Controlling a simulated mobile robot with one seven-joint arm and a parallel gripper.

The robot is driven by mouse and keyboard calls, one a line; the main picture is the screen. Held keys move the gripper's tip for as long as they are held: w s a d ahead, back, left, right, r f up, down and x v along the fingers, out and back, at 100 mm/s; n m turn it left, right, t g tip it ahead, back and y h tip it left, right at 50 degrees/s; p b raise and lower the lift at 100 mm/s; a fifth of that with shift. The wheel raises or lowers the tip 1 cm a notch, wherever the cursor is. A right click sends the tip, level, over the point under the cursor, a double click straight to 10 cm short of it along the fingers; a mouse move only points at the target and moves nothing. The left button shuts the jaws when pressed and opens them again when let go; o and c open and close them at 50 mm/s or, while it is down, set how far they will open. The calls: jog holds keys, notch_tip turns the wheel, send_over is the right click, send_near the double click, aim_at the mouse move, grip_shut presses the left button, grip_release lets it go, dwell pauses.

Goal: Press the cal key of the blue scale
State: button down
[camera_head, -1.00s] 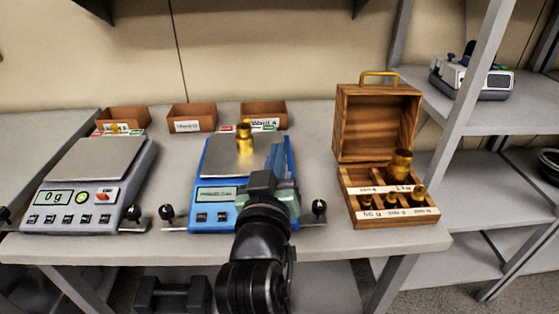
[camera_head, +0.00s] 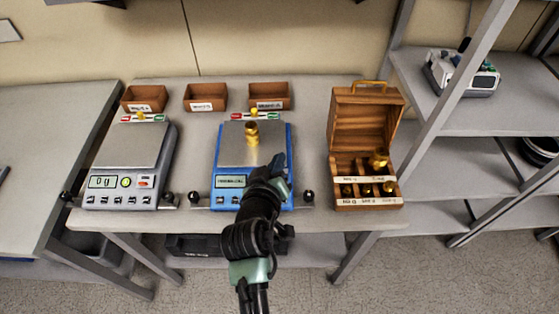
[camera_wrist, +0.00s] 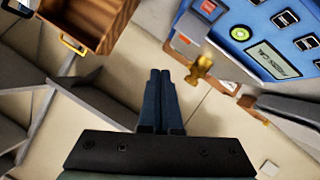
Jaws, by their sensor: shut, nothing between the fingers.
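The blue scale (camera_head: 216,172) stands in the middle of the bench, with a brass weight (camera_head: 252,133) upright on its pan. My gripper (camera_head: 279,163) is shut and empty, over the scale's right front part. In the wrist view my closed fingers (camera_wrist: 160,98) point up the picture, and the blue scale's panel (camera_wrist: 265,38) with display and dark keys is at upper right. Contact cannot be told.
A grey scale (camera_head: 132,145) reading 0 g stands to the left. An open wooden weight case (camera_head: 368,103) stands to the right. Several brown bins (camera_head: 206,97) line the back. A dark knob (camera_head: 308,196) sits beside the blue scale's right front corner. Shelving (camera_head: 450,150) is farther right.

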jog(key=shift+s+d+r+n+g+p, duration=0.15)
jog(key=shift+s+g+p, duration=0.2)
jog(key=shift+p, duration=0.7)
jog(key=shift+s+a+r+n+g+p, duration=0.1)
jog(key=shift+s+n+g+p, duration=0.25)
jog(key=shift+p, duration=0.65)
jog(key=shift+s+d+r+g+p, duration=0.15)
jog(key=shift+s+p, duration=0.25)
jog(key=shift+p, duration=0.65)
jog(key=shift+f, duration=0.25)
jog(key=f+b, duration=0.2)
jog(key=w+f+b, duration=0.1)
jog(key=f+b, duration=0.2)
jog(key=w+f+b, duration=0.1)
jog(key=f+b, duration=0.2)
jog(key=shift+w+f, duration=0.15)
jog(key=shift+w, duration=0.05)
jog(key=shift+w+f+b, duration=0.1)
jog(key=shift+f+b, duration=0.25)
jog(key=shift+b, duration=0.3)
jog(key=shift+w+f+b, duration=0.1)
jog(key=shift+f+b, duration=0.25)
jog(key=shift+r, duration=0.1)
jog(key=shift+s+r+p, duration=0.25)
jog(key=shift+r+p, duration=0.4)
jog(key=shift+p, duration=0.1)
